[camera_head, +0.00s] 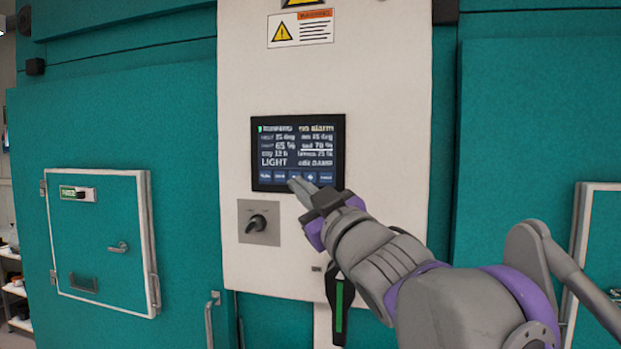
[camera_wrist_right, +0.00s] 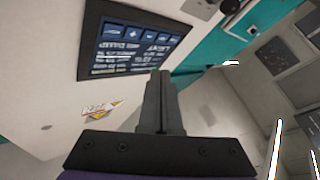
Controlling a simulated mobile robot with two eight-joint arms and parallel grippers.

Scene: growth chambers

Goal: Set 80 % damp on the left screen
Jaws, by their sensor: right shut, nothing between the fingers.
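The dark screen (camera_head: 298,140) is set in a white panel and shows "RUNNING" at top left. Its right column has an underlined "set" line that appears to read 70 %, and the bottom line appears to read "edit DAMP". A row of blue buttons (camera_head: 311,177) runs along its lower edge. My right gripper (camera_head: 298,184) is shut and empty, its fingertips at the lower middle of that row. I cannot tell whether they touch the screen. In the right wrist view the shut fingers (camera_wrist_right: 160,80) point toward the screen (camera_wrist_right: 130,48). My left gripper is out of view.
A black rotary knob (camera_head: 257,222) sits on a grey plate below the screen. Warning labels (camera_head: 300,29) are above it. A teal door with a small framed hatch (camera_head: 100,235) is at the left. Another teal door (camera_head: 535,130) is at the right.

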